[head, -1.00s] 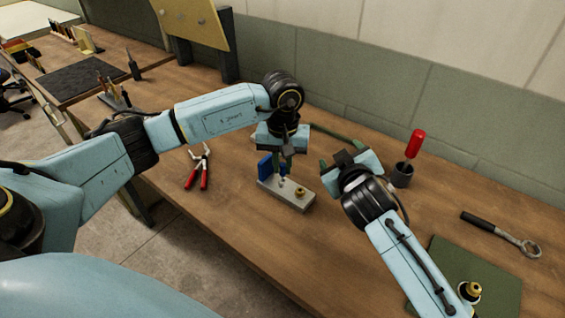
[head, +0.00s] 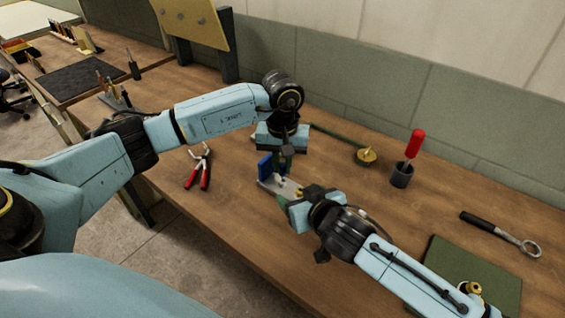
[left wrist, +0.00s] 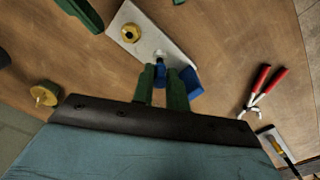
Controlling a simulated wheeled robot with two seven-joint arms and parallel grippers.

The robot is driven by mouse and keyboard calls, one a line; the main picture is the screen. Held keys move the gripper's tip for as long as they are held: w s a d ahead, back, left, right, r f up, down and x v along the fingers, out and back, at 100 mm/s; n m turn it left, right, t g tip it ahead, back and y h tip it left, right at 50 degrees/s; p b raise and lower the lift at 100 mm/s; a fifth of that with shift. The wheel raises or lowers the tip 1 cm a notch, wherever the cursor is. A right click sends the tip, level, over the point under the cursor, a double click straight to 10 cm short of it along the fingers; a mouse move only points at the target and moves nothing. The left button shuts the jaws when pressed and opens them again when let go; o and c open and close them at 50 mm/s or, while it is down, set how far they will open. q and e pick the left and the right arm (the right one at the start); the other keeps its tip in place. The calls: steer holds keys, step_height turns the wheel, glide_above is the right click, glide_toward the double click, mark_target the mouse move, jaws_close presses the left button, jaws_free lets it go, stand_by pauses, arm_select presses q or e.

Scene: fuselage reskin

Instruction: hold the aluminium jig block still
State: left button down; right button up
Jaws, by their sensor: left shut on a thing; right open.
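The aluminium jig block (head: 268,184) is a pale grey bar on the bench, with a blue upright piece (head: 264,166) at its left end. The left wrist view shows the block (left wrist: 147,38) with a brass bushing (left wrist: 130,33) on top. My left gripper (head: 284,172) points down over the block, shut on a small blue pin (left wrist: 159,68) that stands at the block. My right gripper (head: 296,197) is open at the block's right end, its green fingers low beside it; contact cannot be told. It hides part of the block in the head view.
Red-handled pliers (head: 198,168) lie left. A brass disc-shaped part (head: 367,156), a dark cup (head: 401,175) holding a red-handled tool (head: 415,143), a ring-ended wrench (head: 500,233) and a green mat (head: 440,255) lie right. Bare bench lies in front.

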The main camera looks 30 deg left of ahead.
mark_target(286, 185)
steer(key=shift+x, duration=4.1)
steer(key=shift+f, duration=0.15)
steer(key=c, duration=1.4)
steer(key=shift+o, duration=0.2)
steer(key=shift+d, duration=0.1)
steer(key=shift+f, duration=0.1)
